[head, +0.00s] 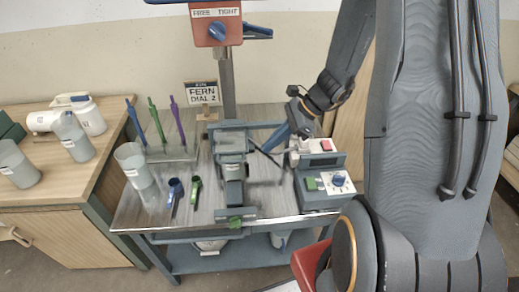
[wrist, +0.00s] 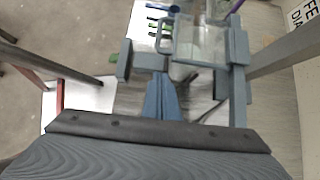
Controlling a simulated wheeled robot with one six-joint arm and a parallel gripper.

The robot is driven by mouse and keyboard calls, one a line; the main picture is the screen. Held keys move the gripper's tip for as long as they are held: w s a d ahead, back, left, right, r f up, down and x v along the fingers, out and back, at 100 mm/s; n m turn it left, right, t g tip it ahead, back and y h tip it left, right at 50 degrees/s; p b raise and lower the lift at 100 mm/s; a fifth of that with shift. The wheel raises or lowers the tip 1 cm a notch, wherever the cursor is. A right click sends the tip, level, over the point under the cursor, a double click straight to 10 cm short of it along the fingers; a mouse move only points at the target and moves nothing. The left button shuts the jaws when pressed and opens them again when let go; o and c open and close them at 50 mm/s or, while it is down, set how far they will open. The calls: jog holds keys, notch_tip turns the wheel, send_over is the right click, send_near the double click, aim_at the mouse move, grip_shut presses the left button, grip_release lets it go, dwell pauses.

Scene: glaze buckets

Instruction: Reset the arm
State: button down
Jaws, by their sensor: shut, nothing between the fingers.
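My arm comes down from the upper right in the head view. My gripper (head: 272,141) is a blue wedge above the metal-topped table (head: 140,215), between the grey clamp stand and the control box. In the wrist view my gripper (wrist: 162,88) shows as a narrow blue wedge, shut and empty. Just beyond it is a clear vessel with a handle (wrist: 195,42) within the grey frame of the clamp stand (wrist: 236,60). I cannot tell whether the gripper touches the stand. The clamp stand (head: 233,190) is in the middle of the table.
The control box (head: 322,185) with a blue dial stands right of the clamp stand. A sign reading FERN DIAL 2 (head: 203,93) stands behind. A rack (head: 178,153) holds upright coloured tools; a clear cup (head: 134,165) stands left. A wooden counter (head: 70,185) carries jugs.

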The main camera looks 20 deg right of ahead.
jog(key=b+v, duration=0.1)
jog(key=v, duration=0.6)
jog(key=shift+d+r, duration=0.2)
jog(key=shift+d, duration=0.05)
jog(key=s+a+n+h, duration=0.7)
jog(key=s+n, duration=0.3)
jog(key=n, duration=1)
jog(key=shift+a+r+n+h, duration=0.3)
jog(key=shift+a+r, duration=0.15)
jog(key=shift+a, duration=0.3)
jog(key=shift+s+d, duration=0.1)
